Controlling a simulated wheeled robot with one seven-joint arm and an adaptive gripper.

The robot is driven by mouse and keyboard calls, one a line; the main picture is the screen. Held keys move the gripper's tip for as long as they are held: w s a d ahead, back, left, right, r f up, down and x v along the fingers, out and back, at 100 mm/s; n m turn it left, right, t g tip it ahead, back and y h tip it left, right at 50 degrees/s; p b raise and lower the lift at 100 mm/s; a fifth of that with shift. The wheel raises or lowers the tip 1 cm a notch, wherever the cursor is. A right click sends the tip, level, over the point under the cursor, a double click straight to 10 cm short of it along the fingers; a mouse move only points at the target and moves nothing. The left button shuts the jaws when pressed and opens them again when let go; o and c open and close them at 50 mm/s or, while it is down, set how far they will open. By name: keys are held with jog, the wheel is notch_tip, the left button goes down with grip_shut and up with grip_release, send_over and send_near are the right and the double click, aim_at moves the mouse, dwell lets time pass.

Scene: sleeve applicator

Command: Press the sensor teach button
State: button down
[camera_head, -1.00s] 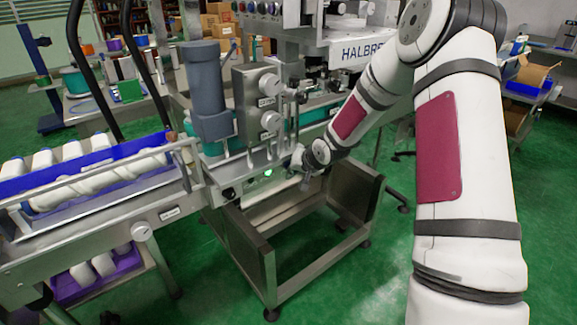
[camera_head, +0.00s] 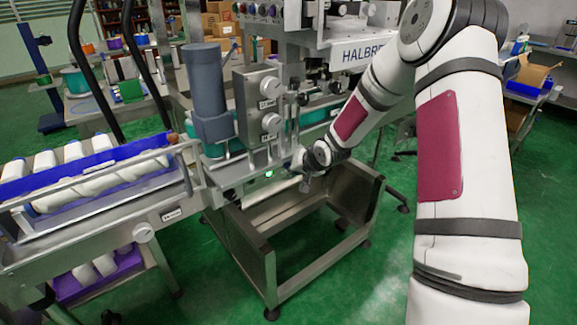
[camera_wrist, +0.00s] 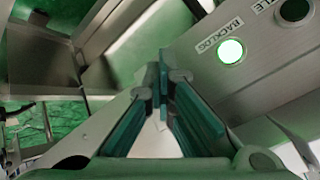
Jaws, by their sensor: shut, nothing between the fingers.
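My gripper (camera_head: 306,184) hangs at the front of the machine, beside its lower front edge. In the wrist view its green-padded fingers (camera_wrist: 163,75) are closed together with nothing between them. To their right is a metal panel with a lit green button (camera_wrist: 231,51) labelled BACKLOG. A dark round button (camera_wrist: 294,10) sits farther right, its label partly cut off. The fingertips appear left of the lit button and apart from it in the picture. The green light (camera_head: 269,174) also shows in the head view, left of my gripper. I cannot identify a button marked sensor teach.
A steel bin frame (camera_head: 262,255) stands below my gripper. A grey cylinder (camera_head: 206,85) and a plate with two knobs (camera_head: 258,105) rise above the panel. A conveyor with a blue trough (camera_head: 90,185) of white bottles is at left. Green floor is open in front.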

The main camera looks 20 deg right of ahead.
jog(key=shift+w+a+r, duration=0.15)
jog(key=shift+w+r, duration=0.2)
jog(key=shift+r, duration=0.1)
jog(key=shift+s+d+f+p, duration=0.1)
jog(key=shift+s+d+p, duration=0.25)
jog(key=shift+s, duration=0.55)
jog(key=shift+s+d+f+p, duration=0.1)
jog(key=shift+s+d+p, duration=0.2)
jog(key=shift+s, duration=0.65)
jog(key=shift+s+d+f+p, duration=0.15)
jog(key=shift+s+p, duration=0.25)
jog(key=shift+s, duration=0.5)
